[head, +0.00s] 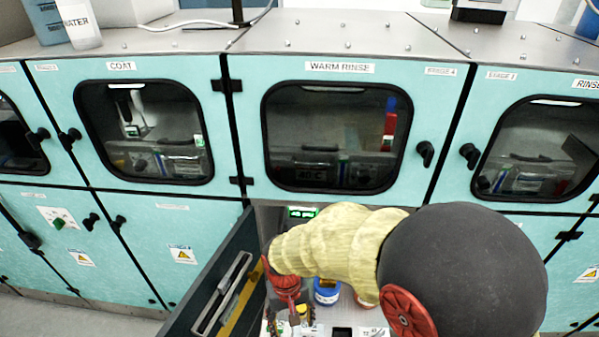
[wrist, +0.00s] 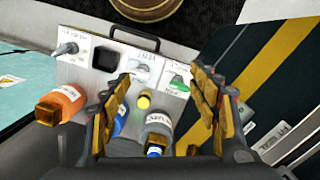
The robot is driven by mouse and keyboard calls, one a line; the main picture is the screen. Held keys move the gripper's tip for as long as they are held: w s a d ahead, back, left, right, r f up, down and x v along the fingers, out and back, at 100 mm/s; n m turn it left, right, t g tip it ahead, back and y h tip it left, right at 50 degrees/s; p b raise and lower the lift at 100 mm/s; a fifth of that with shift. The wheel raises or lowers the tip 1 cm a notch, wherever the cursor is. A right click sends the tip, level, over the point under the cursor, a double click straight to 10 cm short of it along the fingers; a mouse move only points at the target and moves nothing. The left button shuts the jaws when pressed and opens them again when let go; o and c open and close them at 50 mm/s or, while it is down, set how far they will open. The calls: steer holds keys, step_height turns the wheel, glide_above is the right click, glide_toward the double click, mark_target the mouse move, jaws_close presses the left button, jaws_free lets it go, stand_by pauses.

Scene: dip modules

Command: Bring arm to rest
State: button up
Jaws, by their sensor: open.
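My arm, in a ribbed yellow sleeve, reaches down in the head view into the open lower compartment beneath the WARM RINSE window. My gripper (head: 292,312) is low there, partly hidden by the arm. In the wrist view my gripper (wrist: 162,105) has its two fingers, with worn orange-brown pads, spread wide apart. Nothing is held between them. Behind the gap is a light panel (wrist: 108,75) with switches, a black knob and a yellow button (wrist: 144,101).
The dark compartment door (head: 215,285) stands open left of my arm. A blue-topped container (head: 327,291) is right of my gripper. The wrist view shows an orange bottle (wrist: 62,102) and a labelled grey-blue bottle (wrist: 158,127) close to the fingers. Teal cabinets (head: 340,125) stand behind.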

steer(key=s+d+r+m+t, duration=0.1)
steer(key=s+d+r+t, duration=0.2)
steer(key=d+r, duration=0.7)
steer(key=s+d+r+m+t, duration=0.2)
steer(key=d+r, duration=0.8)
steer(key=r, duration=0.6)
steer(key=shift+s+d+r+t+y, duration=0.35)
steer(key=shift+s+t, duration=0.45)
steer(key=shift+s, duration=0.45)
steer(key=shift+f, duration=0.1)
steer(key=shift+c, duration=0.3)
